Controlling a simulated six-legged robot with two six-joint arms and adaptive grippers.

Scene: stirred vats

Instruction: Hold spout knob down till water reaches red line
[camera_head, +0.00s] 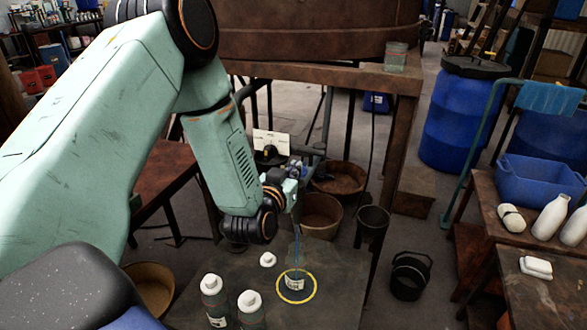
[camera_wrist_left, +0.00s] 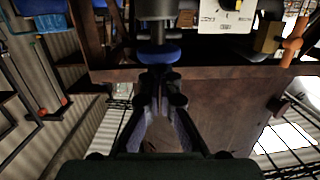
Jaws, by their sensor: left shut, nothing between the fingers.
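My left gripper (camera_head: 284,180) is shut and empty, at the spout beside the vat stand. In the left wrist view its closed fingertips (camera_wrist_left: 161,76) are right at the blue spout knob (camera_wrist_left: 158,54); I cannot tell if they press it. A thin blue stream of water (camera_head: 296,235) runs down from the spout into a clear container (camera_head: 294,277) with a white label. The container stands inside a yellow ring (camera_head: 296,300) on the dark table (camera_head: 345,275). The water level and the red line are too small to make out. My right gripper is not in view.
White-capped bottles (camera_head: 213,299) (camera_head: 250,309) and a white cap-like piece (camera_head: 267,259) stand left of the ring. A white panel (camera_head: 271,142) shows behind the spout, also in the wrist view (camera_wrist_left: 225,17). A black bucket (camera_head: 410,276) is on the floor at right.

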